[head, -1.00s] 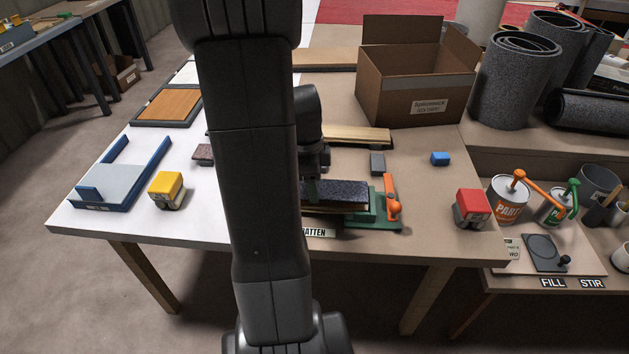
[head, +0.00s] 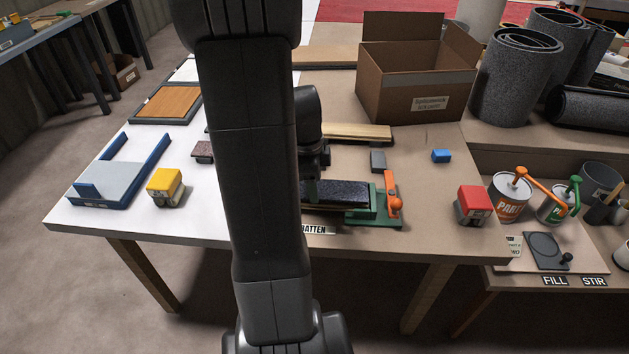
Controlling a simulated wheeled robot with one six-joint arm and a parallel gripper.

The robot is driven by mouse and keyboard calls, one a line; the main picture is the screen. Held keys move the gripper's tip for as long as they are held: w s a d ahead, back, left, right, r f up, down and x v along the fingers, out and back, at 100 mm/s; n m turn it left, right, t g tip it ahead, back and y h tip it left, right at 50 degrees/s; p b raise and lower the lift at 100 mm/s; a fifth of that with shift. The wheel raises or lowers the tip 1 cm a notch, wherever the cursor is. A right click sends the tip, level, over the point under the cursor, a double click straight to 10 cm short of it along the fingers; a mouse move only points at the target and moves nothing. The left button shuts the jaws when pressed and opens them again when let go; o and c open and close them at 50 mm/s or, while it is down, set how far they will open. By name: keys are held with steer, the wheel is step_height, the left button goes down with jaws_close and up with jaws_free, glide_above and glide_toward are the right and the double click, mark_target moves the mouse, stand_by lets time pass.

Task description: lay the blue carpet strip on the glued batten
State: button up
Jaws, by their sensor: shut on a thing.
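A dark, bluish speckled carpet strip (head: 343,191) lies lengthwise over the batten in the green holder (head: 384,219), which has an orange lever clamp (head: 392,196) at its right end. A thin pale edge of the batten shows along the strip's front. A "BATTEN" label is in front, partly covered. My gripper (head: 313,190) points down at the strip and is shut on it near the visible left part. My arm hides the strip's left end and most of the fingers. I cannot tell whether the strip is pressed flat against the glue.
A red-topped block (head: 473,205), a blue block (head: 441,156) and a grey block (head: 378,161) stand to the right. A cardboard box (head: 415,90) is behind. A yellow block (head: 165,187) and a blue-edged tray (head: 112,180) are at left.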

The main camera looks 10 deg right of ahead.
steer(key=shift+f+b, duration=0.45)
steer(key=shift+f, duration=0.05)
stand_by(0.8)
steer(key=o, duration=1.1)
steer(key=shift+c, duration=0.2)
steer(key=shift+r, duration=0.1)
steer(key=shift+r+p, duration=2.65)
steer(key=shift+r, duration=0.8)
steer(key=shift+f, duration=0.1)
step_height(320, 180, down, 7)
steer(key=b, duration=0.5)
